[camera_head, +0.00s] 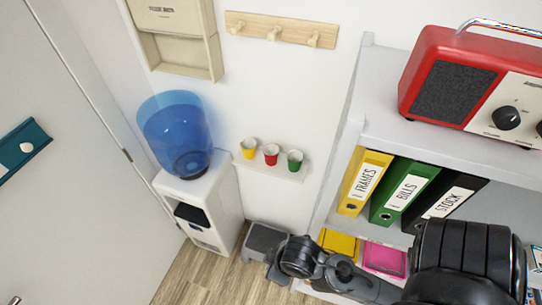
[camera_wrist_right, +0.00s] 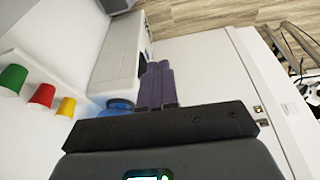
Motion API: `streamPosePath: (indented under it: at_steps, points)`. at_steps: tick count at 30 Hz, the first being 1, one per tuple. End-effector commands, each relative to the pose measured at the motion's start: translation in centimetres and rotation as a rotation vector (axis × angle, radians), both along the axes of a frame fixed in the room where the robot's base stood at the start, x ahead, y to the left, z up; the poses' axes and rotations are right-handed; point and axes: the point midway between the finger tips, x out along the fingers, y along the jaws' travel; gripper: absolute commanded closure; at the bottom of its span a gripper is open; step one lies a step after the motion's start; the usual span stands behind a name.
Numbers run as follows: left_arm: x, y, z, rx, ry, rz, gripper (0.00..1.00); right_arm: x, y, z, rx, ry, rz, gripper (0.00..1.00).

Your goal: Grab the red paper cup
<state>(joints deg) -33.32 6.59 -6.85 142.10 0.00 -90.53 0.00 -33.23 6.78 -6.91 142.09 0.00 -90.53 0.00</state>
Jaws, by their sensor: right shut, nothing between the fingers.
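The red paper cup (camera_head: 271,154) stands on a small white wall ledge (camera_head: 270,171), between a yellow cup (camera_head: 248,148) and a green cup (camera_head: 294,160). The right wrist view is turned over; there the red cup (camera_wrist_right: 42,95) is at the left, between the green cup (camera_wrist_right: 13,79) and the yellow cup (camera_wrist_right: 66,106). My right gripper (camera_wrist_right: 156,72) is shut and empty, its purple fingers together and apart from the cups, to their right in that view. In the head view my right arm reaches in from the lower right, below the ledge. My left gripper is not in view.
A water dispenser (camera_head: 213,203) with a blue bottle (camera_head: 178,135) stands left of the cups. A grey box-like object (camera_head: 264,241) is on the floor beside it. A shelf unit at right holds binders (camera_head: 404,190) and a red radio (camera_head: 452,82). Wooden pegs (camera_head: 272,32) are above.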

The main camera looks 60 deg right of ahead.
Motion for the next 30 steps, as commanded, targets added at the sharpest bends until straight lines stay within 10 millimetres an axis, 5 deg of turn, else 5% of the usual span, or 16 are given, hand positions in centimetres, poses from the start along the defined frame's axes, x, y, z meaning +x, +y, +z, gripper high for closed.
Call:
streamPosePath:
  at_steps: [2, 18, 30]
  points:
    - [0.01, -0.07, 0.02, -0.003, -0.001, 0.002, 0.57, 0.01, 0.00, 0.01, 0.000, 0.000, 0.000, 0.89]
    - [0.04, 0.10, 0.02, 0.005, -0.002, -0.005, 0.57, 0.01, -0.03, 0.01, -0.001, 0.000, 0.000, 0.07]
    - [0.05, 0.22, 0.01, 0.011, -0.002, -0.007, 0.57, 0.65, -0.04, 0.25, 0.001, -0.034, 0.005, 0.04]
